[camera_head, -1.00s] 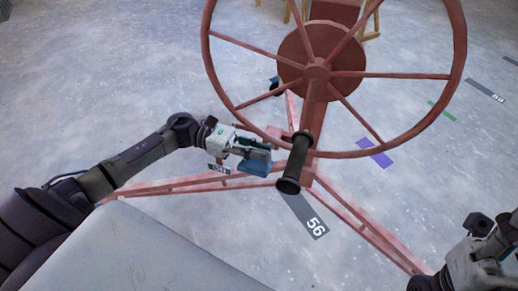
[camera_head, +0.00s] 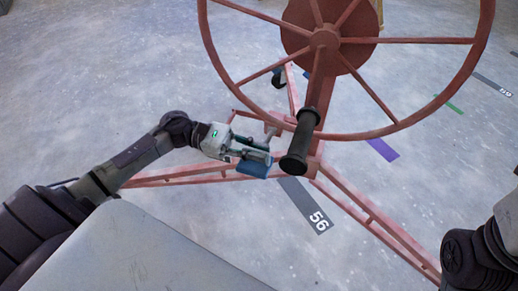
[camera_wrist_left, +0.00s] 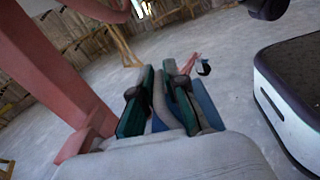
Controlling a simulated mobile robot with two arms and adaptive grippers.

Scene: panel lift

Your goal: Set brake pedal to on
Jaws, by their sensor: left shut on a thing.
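The red panel lift (camera_head: 318,95) stands ahead in the head view, with a big spoked wheel (camera_head: 405,41) and a black crank handle (camera_head: 300,142). My left gripper (camera_head: 268,155) is beside its post, just left of the handle, low near the frame. It is shut on a narrow grey part (camera_wrist_left: 160,105), seen between its fingers in the left wrist view; this seems to be the brake pedal, though the fingers hide most of it. A blue block (camera_head: 254,168) shows right under the fingers; I cannot tell what it belongs to. My right gripper is out of view.
The lift's red legs (camera_head: 375,222) spread low to left and right. A dark strip marked 56 (camera_head: 305,205) and a purple strip (camera_head: 382,150) lie on the floor.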

